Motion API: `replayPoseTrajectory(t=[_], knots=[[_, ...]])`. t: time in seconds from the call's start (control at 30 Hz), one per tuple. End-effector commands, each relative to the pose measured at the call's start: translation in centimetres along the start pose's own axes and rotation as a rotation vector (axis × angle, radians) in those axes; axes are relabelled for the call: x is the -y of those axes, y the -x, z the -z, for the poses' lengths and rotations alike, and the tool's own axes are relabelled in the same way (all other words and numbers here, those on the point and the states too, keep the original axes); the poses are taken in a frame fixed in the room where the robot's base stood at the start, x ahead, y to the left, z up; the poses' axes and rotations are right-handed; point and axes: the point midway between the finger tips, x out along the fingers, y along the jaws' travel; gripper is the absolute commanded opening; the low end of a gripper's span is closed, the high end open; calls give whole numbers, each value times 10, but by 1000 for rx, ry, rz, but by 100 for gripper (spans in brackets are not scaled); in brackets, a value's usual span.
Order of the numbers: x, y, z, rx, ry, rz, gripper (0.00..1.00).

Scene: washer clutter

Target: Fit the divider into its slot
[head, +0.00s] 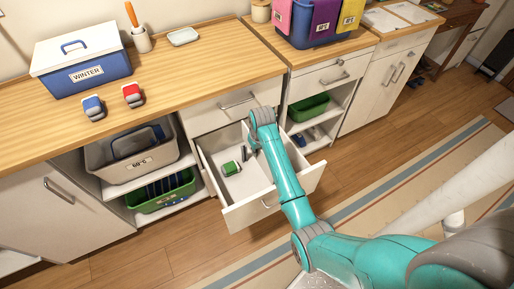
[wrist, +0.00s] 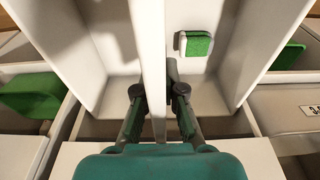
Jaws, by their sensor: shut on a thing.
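The divider (wrist: 151,45) is a thin white panel running up the middle of the wrist view. My gripper (wrist: 157,92) has one dark finger on each side of it and is shut on it. In the head view my gripper (head: 249,148) reaches down into the open white drawer (head: 249,212). The divider stands edge-on to the wrist camera, with drawer space on both sides. The slot cannot be made out, and I cannot tell whether the divider's lower edge touches the drawer floor.
A green-and-white block (head: 231,168) lies on the drawer floor; in the wrist view it (wrist: 197,44) is right of the divider. Shelves with a grey bin (head: 135,167) and green baskets flank the drawer. The wooden counter (head: 205,75) above holds a blue bin and staplers.

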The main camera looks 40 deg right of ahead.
Motion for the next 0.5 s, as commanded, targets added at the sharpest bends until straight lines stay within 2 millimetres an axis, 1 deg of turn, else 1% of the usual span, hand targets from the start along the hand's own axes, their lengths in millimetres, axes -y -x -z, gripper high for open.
replayPoseTrajectory(t=[0.5], knots=[[0,-28,-4,1,0,0,0]])
